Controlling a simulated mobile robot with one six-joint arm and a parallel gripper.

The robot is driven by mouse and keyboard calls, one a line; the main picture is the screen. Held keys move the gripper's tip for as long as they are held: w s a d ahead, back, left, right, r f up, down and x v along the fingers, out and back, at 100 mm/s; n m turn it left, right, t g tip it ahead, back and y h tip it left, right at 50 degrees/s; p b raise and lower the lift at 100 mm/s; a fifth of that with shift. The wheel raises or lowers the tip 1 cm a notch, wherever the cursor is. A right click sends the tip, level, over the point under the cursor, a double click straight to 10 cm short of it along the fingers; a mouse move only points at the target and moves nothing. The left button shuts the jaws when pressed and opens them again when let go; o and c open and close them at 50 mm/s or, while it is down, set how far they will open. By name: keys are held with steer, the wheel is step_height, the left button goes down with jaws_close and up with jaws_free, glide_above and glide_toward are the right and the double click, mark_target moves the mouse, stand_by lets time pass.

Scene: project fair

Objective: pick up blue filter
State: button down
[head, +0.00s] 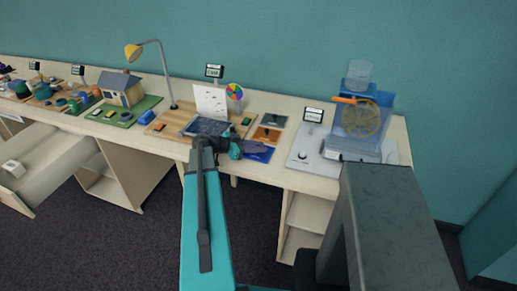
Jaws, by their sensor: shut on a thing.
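The blue filter (262,156) is a small flat blue piece at the front edge of the table, right of centre in the head view. My gripper (250,147) is over it, reaching in from the left, and covers part of it. The jaws are shut on the filter. The fingers are small and dark here, so the exact grip is hard to see. I cannot tell whether the filter touches the table.
An orange-brown square (266,134) and a dark square (273,121) lie just behind. A dark panel (208,126) is left of my gripper. A pale board (314,150) and a clear blue fan device (362,118) stand right. A lamp (157,60) stands left.

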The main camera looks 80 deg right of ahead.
steer(key=shift+r, duration=0.1)
steer(key=shift+r+b, duration=0.7)
steer(key=shift+r, duration=0.35)
steer(key=w+a+r+b, duration=0.1)
steer(key=w+a+b, duration=0.1)
steer(key=w+a, duration=0.2)
steer(key=w+a+r+b, duration=0.1)
steer(key=w+a+b, duration=0.2)
steer(key=a, duration=0.6)
steer(key=shift+v, duration=0.9)
steer(key=shift+w+d, duration=0.15)
steer(key=shift+w, duration=0.05)
